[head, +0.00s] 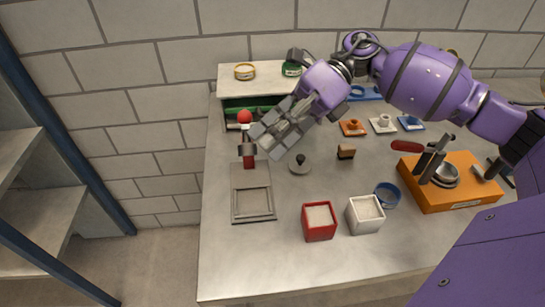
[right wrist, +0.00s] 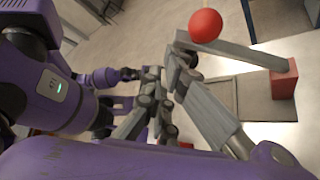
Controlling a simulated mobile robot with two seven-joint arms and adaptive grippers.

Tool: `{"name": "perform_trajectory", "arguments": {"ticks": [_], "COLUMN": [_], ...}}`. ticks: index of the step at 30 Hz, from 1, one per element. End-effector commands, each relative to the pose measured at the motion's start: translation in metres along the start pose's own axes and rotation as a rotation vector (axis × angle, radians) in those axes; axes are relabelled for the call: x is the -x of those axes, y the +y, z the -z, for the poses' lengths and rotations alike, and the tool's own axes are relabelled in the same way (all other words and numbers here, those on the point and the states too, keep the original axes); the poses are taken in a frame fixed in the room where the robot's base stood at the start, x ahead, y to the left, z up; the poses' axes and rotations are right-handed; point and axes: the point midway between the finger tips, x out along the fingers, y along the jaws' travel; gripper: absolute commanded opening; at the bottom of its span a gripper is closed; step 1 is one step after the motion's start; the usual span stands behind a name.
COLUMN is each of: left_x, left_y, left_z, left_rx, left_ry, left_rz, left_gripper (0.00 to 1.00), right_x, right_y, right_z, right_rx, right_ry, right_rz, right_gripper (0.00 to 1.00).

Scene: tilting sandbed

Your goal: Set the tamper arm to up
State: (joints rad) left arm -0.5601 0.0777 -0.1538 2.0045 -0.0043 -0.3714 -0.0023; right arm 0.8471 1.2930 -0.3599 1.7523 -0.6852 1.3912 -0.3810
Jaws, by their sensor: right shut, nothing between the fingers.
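The tamper arm shows as a lever with a red ball knob (head: 245,117) and a red base (head: 249,162), at the left of the table in the head view. In the right wrist view, the red ball (right wrist: 205,25) sits near the far end of a grey bar (right wrist: 235,53), which runs to a red block (right wrist: 284,80). My right gripper (head: 264,138) is shut and empty, just right of the lever. Whether it touches the lever cannot be told. The gripper covers part of the area behind the lever.
A grey frame (head: 234,207) lies in front of the lever. A red box (head: 319,236) and a white box (head: 351,224) of sand stand to its right. An orange tray (head: 435,205) is further right. A shelf (head: 222,78) stands behind. The front table is clear.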

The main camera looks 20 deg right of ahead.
Motion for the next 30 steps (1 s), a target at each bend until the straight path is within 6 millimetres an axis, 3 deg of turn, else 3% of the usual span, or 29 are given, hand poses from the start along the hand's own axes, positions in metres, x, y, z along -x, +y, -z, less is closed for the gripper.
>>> {"name": "perform_trajectory", "arguments": {"ticks": [15, 30], "left_x": [-0.009, -0.014], "left_y": [0.001, 0.002], "left_z": [-0.021, -0.025], "left_rx": [-0.005, -0.006], "left_ry": [-0.026, -0.028], "left_rz": [-0.002, -0.002], "left_gripper": [0.40, 0.40], "right_x": [0.038, 0.054], "right_y": [-0.004, -0.011], "right_z": [-0.049, -0.067], "right_rx": [-0.364, -0.537], "right_ry": [-0.003, -0.001], "right_rz": [-0.292, -0.429], "right_gripper": [0.00, 0.00]}}
